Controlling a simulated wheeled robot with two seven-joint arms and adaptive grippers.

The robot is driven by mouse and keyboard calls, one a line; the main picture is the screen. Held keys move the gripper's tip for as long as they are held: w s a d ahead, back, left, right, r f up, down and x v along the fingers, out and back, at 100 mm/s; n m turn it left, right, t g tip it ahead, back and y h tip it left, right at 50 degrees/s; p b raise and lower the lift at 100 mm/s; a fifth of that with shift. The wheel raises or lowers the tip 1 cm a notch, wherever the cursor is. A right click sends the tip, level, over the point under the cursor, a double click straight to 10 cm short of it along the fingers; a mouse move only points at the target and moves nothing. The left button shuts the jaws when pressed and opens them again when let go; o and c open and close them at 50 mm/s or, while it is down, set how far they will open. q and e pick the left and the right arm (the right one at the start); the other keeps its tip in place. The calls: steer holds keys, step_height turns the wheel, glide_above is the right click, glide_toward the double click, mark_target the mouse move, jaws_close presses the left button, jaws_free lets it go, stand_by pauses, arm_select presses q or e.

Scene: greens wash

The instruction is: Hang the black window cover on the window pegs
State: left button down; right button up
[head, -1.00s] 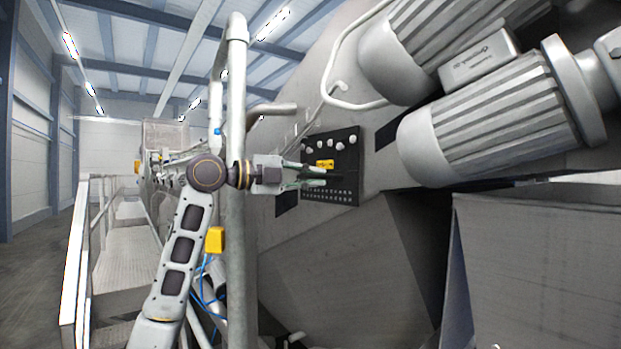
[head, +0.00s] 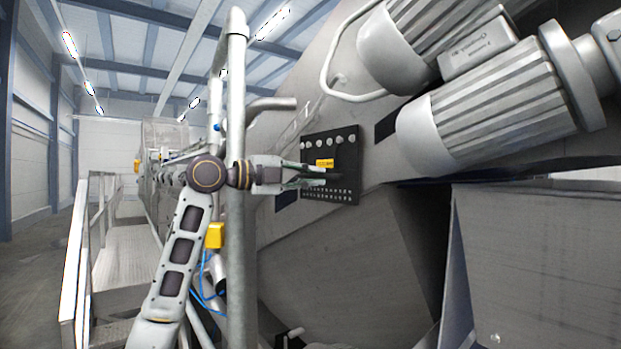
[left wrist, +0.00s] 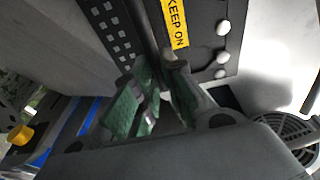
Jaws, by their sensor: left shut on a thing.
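The black window cover (head: 346,165) is upright against the grey machine wall in the head view. It has a yellow label, rows of small holes along its lower part and a row of white round pegs (head: 326,141) along its top edge. In the left wrist view the cover (left wrist: 203,30) fills the top, with "KEEP ON" on the label and several pegs (left wrist: 222,28) beside it. My left gripper (head: 318,177) is shut on the cover at a dark bar-like part below the label; its green-padded fingers partly hide the grip. My right gripper is out of view.
Large ribbed motors (head: 500,115) are up right of the cover. A walkway with a railing (head: 82,245) runs along the left.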

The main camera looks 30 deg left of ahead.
arm_select(q)
steer(key=shift+f, duration=0.1)
steer(key=c, duration=1.4)
jaws_free()
steer(key=shift+v, duration=6)
